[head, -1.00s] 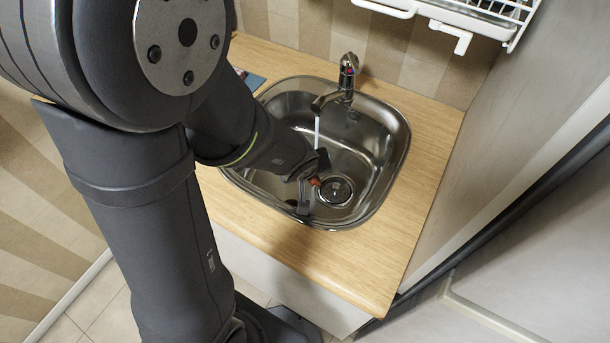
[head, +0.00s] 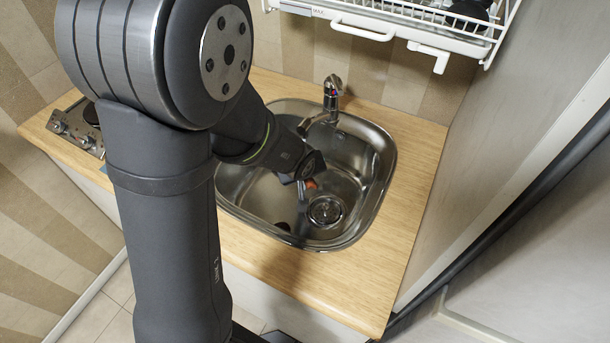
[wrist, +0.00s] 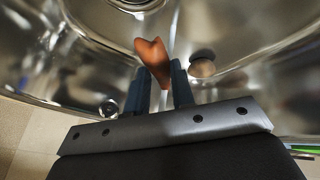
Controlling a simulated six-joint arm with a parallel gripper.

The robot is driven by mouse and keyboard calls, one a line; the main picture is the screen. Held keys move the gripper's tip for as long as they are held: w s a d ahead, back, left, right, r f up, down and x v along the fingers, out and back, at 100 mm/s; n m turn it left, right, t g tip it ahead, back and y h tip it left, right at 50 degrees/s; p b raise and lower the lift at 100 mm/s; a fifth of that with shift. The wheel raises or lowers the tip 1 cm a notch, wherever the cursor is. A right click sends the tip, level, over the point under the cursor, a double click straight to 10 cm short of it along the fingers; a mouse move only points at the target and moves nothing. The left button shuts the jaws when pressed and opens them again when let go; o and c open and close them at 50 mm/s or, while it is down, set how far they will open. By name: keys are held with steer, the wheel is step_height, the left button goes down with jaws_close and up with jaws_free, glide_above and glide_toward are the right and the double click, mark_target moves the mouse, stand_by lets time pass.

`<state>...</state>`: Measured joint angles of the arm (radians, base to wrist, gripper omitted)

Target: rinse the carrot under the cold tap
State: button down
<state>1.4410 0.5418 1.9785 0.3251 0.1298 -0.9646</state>
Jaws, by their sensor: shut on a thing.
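The orange carrot (head: 310,183) is held over the sink basin (head: 372,190), left of and behind the drain (head: 326,210). My gripper (head: 303,188) is shut on it. In the wrist view the carrot (wrist: 153,60) sticks out beyond the two dark fingers (wrist: 160,92). The chrome tap (head: 332,92) stands at the back of the sink, with its spout (head: 305,126) reaching over the basin behind my wrist. My arm covers the space under the spout, and I cannot tell whether water touches the carrot.
A white dish rack (head: 400,25) hangs above the back of the counter. A hob (head: 75,125) lies at the left. The wooden counter (head: 405,235) is clear at the right and front.

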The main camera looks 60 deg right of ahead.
stand_by(0.4)
steer(key=shift+s+d, duration=0.1)
steer(key=shift+s, duration=0.45)
steer(key=shift+w, duration=0.5)
steer(key=s+a, duration=0.1)
steer(key=a, duration=0.7)
steer(key=shift+s, duration=0.35)
stand_by(0.3)
stand_by(0.9)
